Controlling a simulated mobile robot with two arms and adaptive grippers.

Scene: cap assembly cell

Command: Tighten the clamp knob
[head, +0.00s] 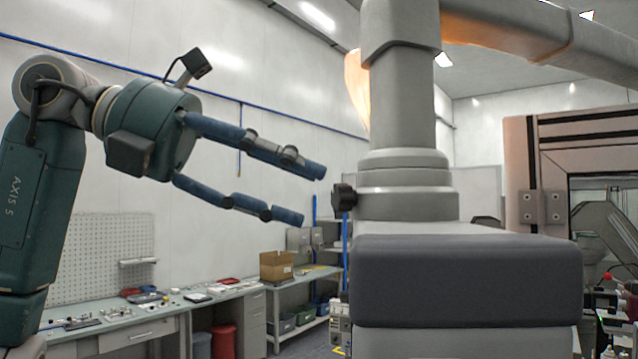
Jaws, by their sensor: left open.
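The clamp knob (343,198) is a small black lobed knob. It sticks out to the left from the collar (408,203) at the foot of a thick grey column (403,110) in the head view. My left gripper (314,195) comes in from the left with its two blue fingers spread wide. The upper fingertip is just left of the knob and slightly above it, the lower one lower and further left. Nothing is between the fingers. The knob appears just beyond the fingertips; I cannot tell the gap in depth. My right gripper is not in view.
A dark grey padded block (465,280) fills the space below the column. A workbench (110,330) with small parts and a cardboard box (276,266) stand in the background left. A framed machine enclosure (522,165) stands at the right. Space around the left gripper looks free.

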